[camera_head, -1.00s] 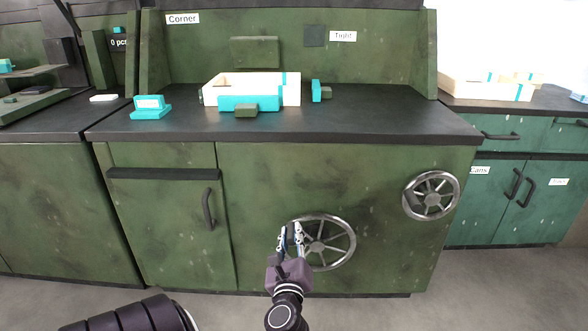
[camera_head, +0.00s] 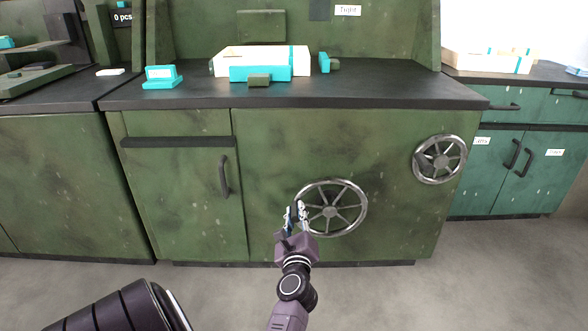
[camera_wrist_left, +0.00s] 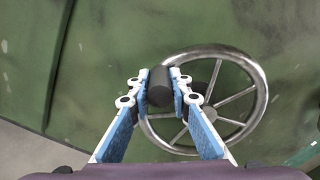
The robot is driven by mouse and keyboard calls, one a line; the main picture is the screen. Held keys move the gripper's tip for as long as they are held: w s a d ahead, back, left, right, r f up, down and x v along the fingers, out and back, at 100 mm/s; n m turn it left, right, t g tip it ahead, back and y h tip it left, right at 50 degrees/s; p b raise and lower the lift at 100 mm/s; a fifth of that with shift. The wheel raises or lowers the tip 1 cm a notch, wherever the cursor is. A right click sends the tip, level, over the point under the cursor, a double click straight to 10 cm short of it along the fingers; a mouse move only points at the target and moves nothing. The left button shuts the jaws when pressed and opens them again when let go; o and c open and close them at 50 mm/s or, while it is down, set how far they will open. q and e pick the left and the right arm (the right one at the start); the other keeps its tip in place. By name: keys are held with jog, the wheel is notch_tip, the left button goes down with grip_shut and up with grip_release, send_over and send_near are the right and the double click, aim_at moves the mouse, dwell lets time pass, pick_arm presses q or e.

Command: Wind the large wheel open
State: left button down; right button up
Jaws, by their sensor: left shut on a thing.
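The large wheel (camera_head: 352,231) is a silver spoked handwheel on the front of the green cabinet, low and right of the middle in the head view. It also shows in the left wrist view (camera_wrist_left: 262,92). My left gripper (camera_head: 296,212) is at the wheel's left rim. In the left wrist view, its blue-padded fingers (camera_wrist_left: 160,88) are shut on the wheel's dark, round handle knob (camera_wrist_left: 159,92), which sits at the rim's upper left there. The knob is mostly hidden by the fingers in the head view. My right gripper is not in view.
A smaller handwheel (camera_head: 455,172) is on the cabinet's right part. A door with a dark handle (camera_head: 224,176) is left of the large wheel. The black worktop (camera_head: 380,97) above carries a cream and teal crate (camera_head: 300,60) and teal parts. The floor in front is clear.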

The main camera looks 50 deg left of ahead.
pick_arm(q)
jog(key=shift+f, duration=0.1)
jog(key=c, duration=1.8)
grip_release()
jog(key=shift+o, duration=0.2)
notch_tip(320, 180, up, 10)
jog(key=shift+r, duration=0.1)
